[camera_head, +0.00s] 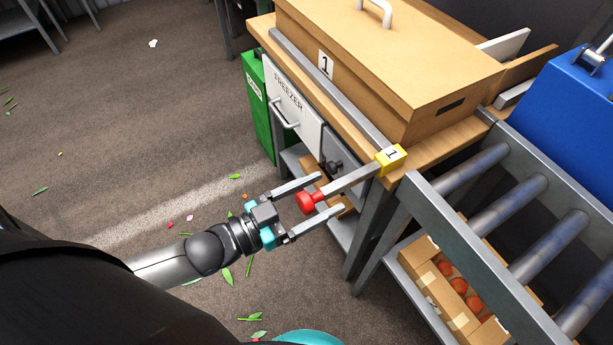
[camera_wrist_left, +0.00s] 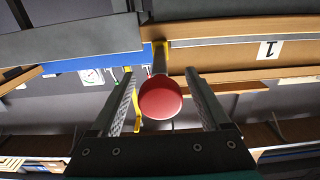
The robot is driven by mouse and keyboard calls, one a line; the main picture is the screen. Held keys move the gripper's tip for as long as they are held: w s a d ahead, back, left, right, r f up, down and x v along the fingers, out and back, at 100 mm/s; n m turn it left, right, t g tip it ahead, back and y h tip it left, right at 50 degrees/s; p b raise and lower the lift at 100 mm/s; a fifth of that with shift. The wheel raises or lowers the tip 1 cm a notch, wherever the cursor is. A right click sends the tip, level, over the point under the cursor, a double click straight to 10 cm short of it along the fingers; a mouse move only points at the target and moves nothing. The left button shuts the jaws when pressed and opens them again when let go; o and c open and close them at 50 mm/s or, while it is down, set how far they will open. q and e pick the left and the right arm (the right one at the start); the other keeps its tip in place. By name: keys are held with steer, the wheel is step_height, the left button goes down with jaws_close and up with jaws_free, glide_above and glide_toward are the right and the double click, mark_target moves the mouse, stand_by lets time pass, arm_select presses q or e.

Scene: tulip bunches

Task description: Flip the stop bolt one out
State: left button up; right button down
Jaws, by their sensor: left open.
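The stop bolt one (camera_head: 345,184) is a grey bar with a red knob at its free end and a yellow block marked 1 at the table corner. It sticks out from that block toward my arm. My left gripper (camera_head: 328,193) is open, with one finger on each side of the red knob. In the left wrist view the red knob (camera_wrist_left: 160,98) sits between the two open fingers, with a gap visible on both sides. My right gripper is not in view.
A wooden box (camera_head: 390,60) marked 1 stands on the table behind the bolt. A roller conveyor (camera_head: 500,220) is at the right, with a carton (camera_head: 440,285) below it. A white freezer drawer (camera_head: 285,103) and a green bin (camera_head: 256,105) are to the left. Leaves litter the open floor.

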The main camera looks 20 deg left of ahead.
arm_select(q)
steer(key=p+v, duration=0.2)
steer(key=v, duration=1.3)
steer(key=shift+a, duration=0.1)
steer(key=s+a+f+n+g+y, duration=0.1)
steer(key=a+f+g+y, duration=0.15)
steer(key=f, duration=0.65)
steer(key=s+a+f+n+g+y, duration=0.1)
steer(key=a+f+n+y, duration=0.2)
steer(key=f, duration=0.6)
steer(key=s+a+f+g+y, duration=0.15)
steer(key=f+y, duration=0.25)
steer(key=f, duration=0.4)
steer(key=s+d+f+g, duration=0.4)
steer(key=s+f, duration=0.2)
steer(key=s+d+f+n+g+y, duration=0.1)
steer(key=s+d+f+g, duration=0.3)
steer(key=s+f, duration=0.3)
steer(key=shift+s, duration=0.2)
